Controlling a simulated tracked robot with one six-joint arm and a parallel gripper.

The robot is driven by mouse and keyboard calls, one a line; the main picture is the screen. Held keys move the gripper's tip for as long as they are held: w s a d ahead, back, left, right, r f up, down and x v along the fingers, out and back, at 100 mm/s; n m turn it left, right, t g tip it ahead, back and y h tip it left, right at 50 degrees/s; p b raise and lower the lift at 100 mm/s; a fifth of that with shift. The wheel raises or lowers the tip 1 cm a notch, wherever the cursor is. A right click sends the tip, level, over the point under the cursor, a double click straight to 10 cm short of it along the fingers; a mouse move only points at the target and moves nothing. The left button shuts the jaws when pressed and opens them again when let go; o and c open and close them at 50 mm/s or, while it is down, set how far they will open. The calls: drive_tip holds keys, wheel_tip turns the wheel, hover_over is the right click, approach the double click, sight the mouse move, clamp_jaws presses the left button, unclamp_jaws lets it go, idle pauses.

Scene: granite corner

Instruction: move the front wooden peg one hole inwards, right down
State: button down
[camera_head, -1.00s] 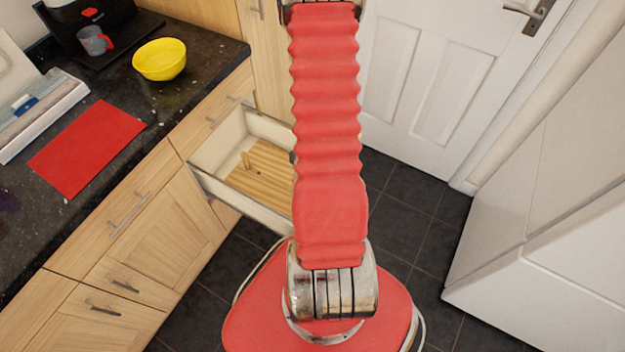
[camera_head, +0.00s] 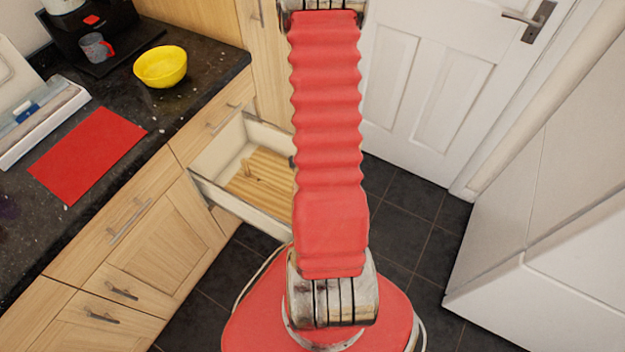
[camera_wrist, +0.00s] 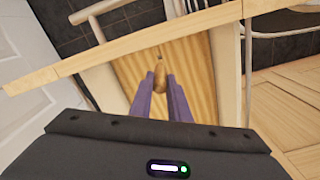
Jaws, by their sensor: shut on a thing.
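The open drawer (camera_head: 245,209) holds a ribbed wooden board (camera_head: 262,178). One wooden peg (camera_head: 247,168) stands upright on the board's left part in the head view. In the wrist view my gripper (camera_wrist: 160,82) has its two purple fingers shut on a wooden peg (camera_wrist: 159,73), over the board (camera_wrist: 198,65). The held peg's lower end is hard to make out, so I cannot tell whether it sits in a hole. My arm hides the gripper and the right part of the drawer in the head view.
The drawer's front edge (camera_wrist: 110,55) crosses the wrist view close to the gripper. A black counter (camera_head: 190,100) with a yellow bowl (camera_head: 161,67) and red mat (camera_head: 88,155) lies left. A white door (camera_head: 450,90) is behind; dark floor tiles are clear to the right.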

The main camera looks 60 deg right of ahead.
drive_tip(key=shift+r, duration=0.65)
drive_tip(key=shift+r, duration=0.35)
drive_tip(key=shift+r, duration=0.35)
drive_tip(key=shift+r, duration=0.35)
drive_tip(key=shift+r, duration=0.15)
